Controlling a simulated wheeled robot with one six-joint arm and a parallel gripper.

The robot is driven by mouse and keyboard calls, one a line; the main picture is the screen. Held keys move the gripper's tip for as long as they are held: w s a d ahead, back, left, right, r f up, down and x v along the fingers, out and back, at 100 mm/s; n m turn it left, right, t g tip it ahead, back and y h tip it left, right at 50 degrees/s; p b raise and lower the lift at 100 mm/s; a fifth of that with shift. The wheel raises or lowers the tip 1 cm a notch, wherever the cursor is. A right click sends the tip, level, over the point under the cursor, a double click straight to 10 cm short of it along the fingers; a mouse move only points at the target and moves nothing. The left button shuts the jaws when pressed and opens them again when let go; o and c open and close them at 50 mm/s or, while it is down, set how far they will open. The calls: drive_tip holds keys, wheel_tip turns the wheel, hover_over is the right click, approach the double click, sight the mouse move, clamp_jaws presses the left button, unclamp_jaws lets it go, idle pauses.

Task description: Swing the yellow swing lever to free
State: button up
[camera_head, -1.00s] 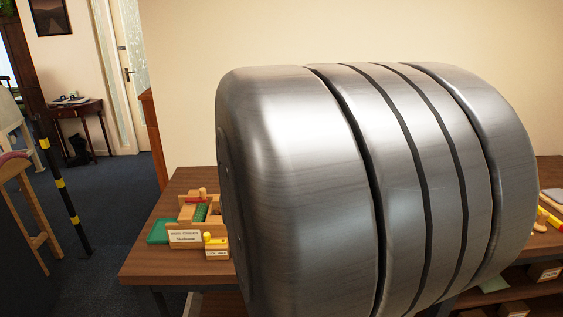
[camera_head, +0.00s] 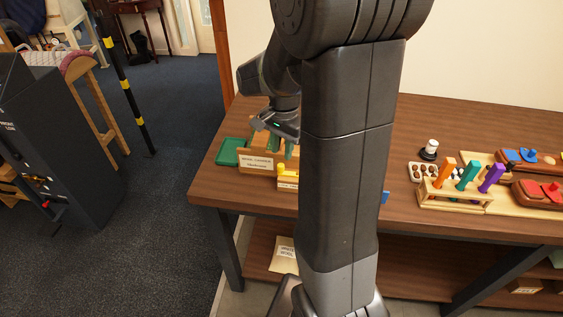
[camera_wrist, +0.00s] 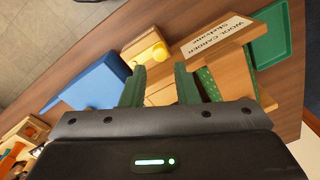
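A yellow piece, seemingly the swing lever (camera_wrist: 150,54), sits on a small wooden block (camera_wrist: 135,45) in the wrist view, just beyond my fingertips. In the head view the yellow piece (camera_head: 284,169) lies on the labelled block in front of the wool carder. My gripper (camera_wrist: 160,67) has two green fingers standing apart with nothing gripped between them. In the head view my gripper (camera_head: 281,140) hangs over the wool carder, partly hidden. The lever's exact swing position is too small to tell.
The wool carder's sign (camera_wrist: 216,36) and a green tray (camera_wrist: 268,38) lie to the right in the wrist view, a blue block (camera_wrist: 92,84) to the left. A peg rack (camera_head: 455,196) stands further right on the table (camera_head: 420,115). My arm hides the table's middle.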

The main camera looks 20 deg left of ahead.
sight(281, 165)
wheel_tip(281, 165, down, 6)
drive_tip(key=shift+a+f, duration=0.1)
drive_tip(key=shift+f, duration=0.05)
idle(0.3)
clamp_jaws()
